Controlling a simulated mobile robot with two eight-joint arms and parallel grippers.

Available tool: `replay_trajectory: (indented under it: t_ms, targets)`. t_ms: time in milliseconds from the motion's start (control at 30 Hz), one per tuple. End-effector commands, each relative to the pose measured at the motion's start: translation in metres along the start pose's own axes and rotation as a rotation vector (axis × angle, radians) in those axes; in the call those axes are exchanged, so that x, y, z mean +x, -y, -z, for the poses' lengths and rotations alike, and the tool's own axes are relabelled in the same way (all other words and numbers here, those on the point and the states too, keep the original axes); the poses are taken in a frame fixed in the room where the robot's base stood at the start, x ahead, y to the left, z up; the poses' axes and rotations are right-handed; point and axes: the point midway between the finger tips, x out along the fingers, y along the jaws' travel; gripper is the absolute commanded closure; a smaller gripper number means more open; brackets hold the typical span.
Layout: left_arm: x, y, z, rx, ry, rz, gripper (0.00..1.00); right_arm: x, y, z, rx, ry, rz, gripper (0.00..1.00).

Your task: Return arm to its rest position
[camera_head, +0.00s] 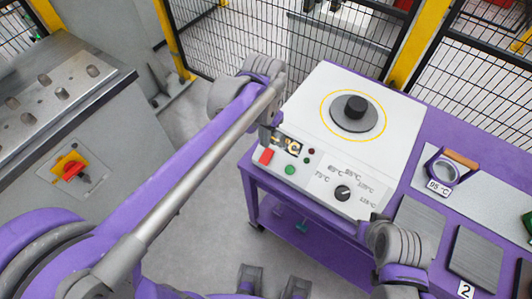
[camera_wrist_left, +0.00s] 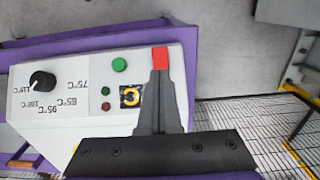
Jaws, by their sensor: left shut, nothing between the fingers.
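My left arm reaches in from the left across the head view to the white control panel (camera_head: 318,185) of the purple heater table. My left gripper (camera_head: 270,136) is shut and empty beside the panel's display. In the left wrist view the closed fingertips (camera_wrist_left: 160,75) are at the lower edge of the red button (camera_wrist_left: 160,58); I cannot tell whether they touch it. The red button also shows in the head view (camera_head: 266,156). Part of my right arm shows at the lower right; its gripper is out of view.
The panel has a green button (camera_head: 290,170) and a black dial (camera_head: 342,193). A round heater plate (camera_head: 354,118) lies behind it. A ring part (camera_head: 443,172) sits on the bench to the right. A grey cabinet with a red-yellow switch (camera_head: 70,168) stands left. Mesh fencing (camera_head: 330,45) closes the back.

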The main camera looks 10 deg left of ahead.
Motion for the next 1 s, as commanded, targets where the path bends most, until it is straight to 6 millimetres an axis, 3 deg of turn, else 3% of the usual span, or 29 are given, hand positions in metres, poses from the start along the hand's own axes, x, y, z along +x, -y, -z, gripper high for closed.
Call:
replay_trajectory:
  t_ms: [367, 567, 800, 1000]
  targets:
    - [-0.001, 0.002, -0.007, -0.014, -0.015, 0.003, 1.00, -0.001, 0.000, 0.001, 0.000, -0.001, 0.000, 1.00]
    - [-0.003, 0.009, -0.054, -0.109, -0.141, 0.027, 1.00, -0.006, 0.000, 0.005, 0.000, -0.004, 0.000, 1.00]
    - [0.017, 0.014, -0.122, -0.259, -0.344, 0.063, 1.00, -0.013, 0.000, 0.011, 0.000, -0.009, 0.000, 1.00]
    - [0.034, 0.014, -0.150, -0.328, -0.445, 0.079, 1.00, -0.015, 0.000, 0.014, 0.000, -0.011, 0.000, 1.00]
